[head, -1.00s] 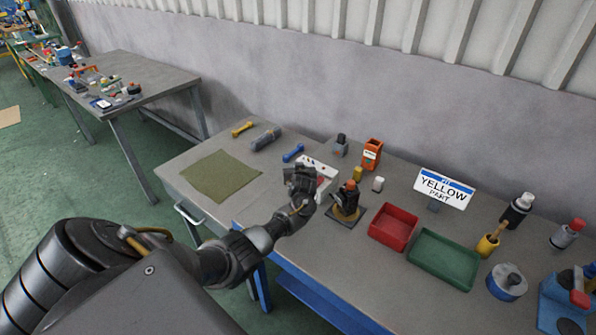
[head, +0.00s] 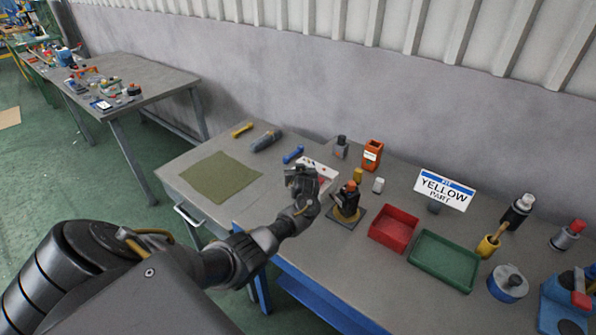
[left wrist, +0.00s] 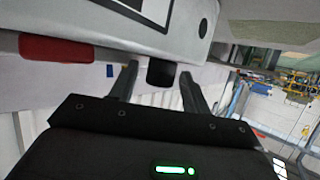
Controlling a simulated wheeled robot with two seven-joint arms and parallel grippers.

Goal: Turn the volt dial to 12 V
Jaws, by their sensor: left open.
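The light grey panel box (head: 327,171) stands on the bench in the head view, partly hidden behind my left gripper (head: 300,177). In the left wrist view its pale face (left wrist: 120,22) fills the top. A black knob (left wrist: 161,73), which looks like the volt dial, sticks out from the box. A red part (left wrist: 55,49) sits on the box to its left. My left gripper (left wrist: 158,88) is open, with one finger on each side of the knob in the picture. I cannot tell whether the fingers touch it. The dial's markings and setting are not readable.
Right of the box are a black-and-orange device (head: 346,202), a red tray (head: 393,229), a green tray (head: 443,260) and a "YELLOW PART" sign (head: 444,190). A blue tool (head: 293,154) lies behind. An olive mat (head: 220,178) lies at left, bare.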

